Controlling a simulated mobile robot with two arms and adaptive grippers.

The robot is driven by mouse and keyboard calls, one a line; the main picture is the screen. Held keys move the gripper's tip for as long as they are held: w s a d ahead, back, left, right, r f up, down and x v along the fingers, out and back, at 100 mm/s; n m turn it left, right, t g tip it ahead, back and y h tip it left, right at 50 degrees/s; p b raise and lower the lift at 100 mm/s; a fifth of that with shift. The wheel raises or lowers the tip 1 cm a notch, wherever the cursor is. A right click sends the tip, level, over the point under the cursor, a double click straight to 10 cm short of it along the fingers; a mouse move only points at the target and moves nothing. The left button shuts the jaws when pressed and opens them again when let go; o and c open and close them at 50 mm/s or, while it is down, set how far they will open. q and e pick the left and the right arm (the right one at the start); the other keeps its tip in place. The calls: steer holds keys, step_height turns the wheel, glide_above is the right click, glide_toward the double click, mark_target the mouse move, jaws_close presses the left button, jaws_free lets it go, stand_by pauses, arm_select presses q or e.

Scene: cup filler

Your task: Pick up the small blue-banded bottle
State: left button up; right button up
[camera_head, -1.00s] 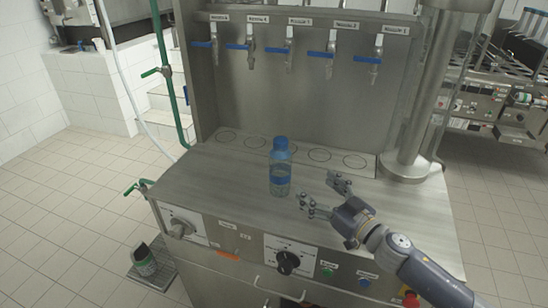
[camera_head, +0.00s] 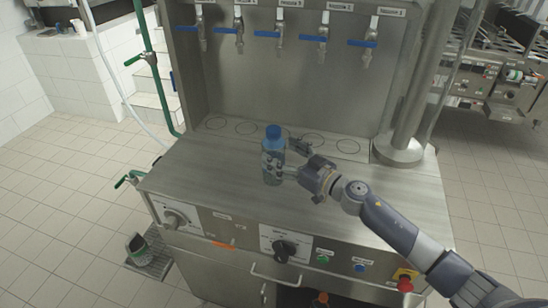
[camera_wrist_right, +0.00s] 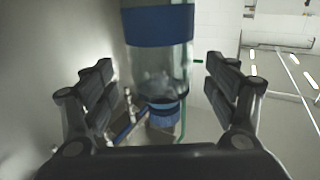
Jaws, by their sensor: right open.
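The small blue-banded bottle (camera_head: 272,158), clear with a blue cap, stands upright on the steel counter in the head view. My right gripper (camera_head: 287,159) is at the bottle, reaching in from the right, with its fingers around it. One finger crosses in front of the bottle and hides part of its blue band. In the right wrist view the bottle (camera_wrist_right: 158,62) appears cap-down between the two spread fingers of the right gripper (camera_wrist_right: 160,85). A gap shows on each side of it. My left gripper is out of view.
Blue-handled nozzles (camera_head: 281,33) hang over marked circles at the back of the counter (camera_head: 215,172). A vertical steel column (camera_head: 408,110) stands at the right. Knobs and buttons line the front panel (camera_head: 240,235). Another bottle (camera_head: 137,246) rests on a low grate at the left.

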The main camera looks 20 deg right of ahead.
mark_target(273, 147)
steer(key=x, duration=0.2)
steer(key=shift+w+a, duration=0.4)
steer(key=shift+w, duration=0.15)
steer(key=shift+f, duration=0.1)
steer(key=c, duration=1.3)
steer(key=shift+c, duration=2)
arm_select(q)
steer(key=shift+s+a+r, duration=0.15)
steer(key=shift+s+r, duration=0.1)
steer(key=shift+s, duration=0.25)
arm_select(e)
steer(key=shift+r, duration=0.3)
